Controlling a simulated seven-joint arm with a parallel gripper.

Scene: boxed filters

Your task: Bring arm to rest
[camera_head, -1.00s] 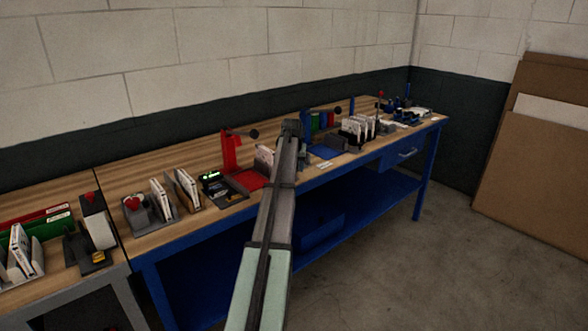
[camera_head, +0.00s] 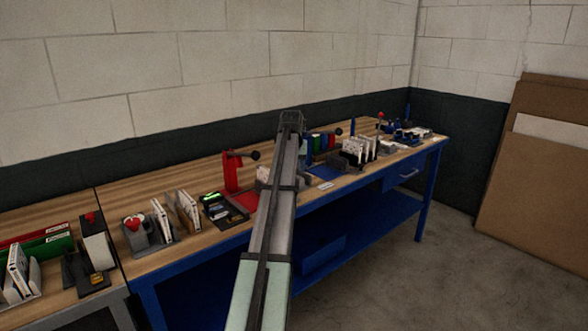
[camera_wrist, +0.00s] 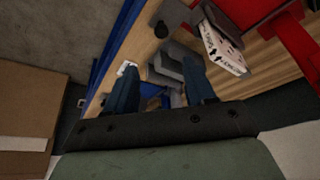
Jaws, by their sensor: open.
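My arm reaches from the bottom of the head view up over the workbench (camera_head: 330,188). My gripper (camera_head: 291,118) is at its far end, raised above the bench top and seen against the wall. In the wrist view my gripper (camera_wrist: 163,85) shows two dark blue fingers spread apart with nothing between them. A white boxed filter (camera_wrist: 224,55) with printed text stands in a holder beyond the fingers, to the right and apart from them. Part of the bench behind my arm is hidden.
A red clamp stand (camera_head: 232,174) is left of my arm. Several boxed filters (camera_head: 356,150) stand in a rack to the right. A red mat (camera_head: 242,201) lies by the arm. Brown boards (camera_head: 535,175) lean at the right wall. The floor (camera_head: 400,265) in front is clear.

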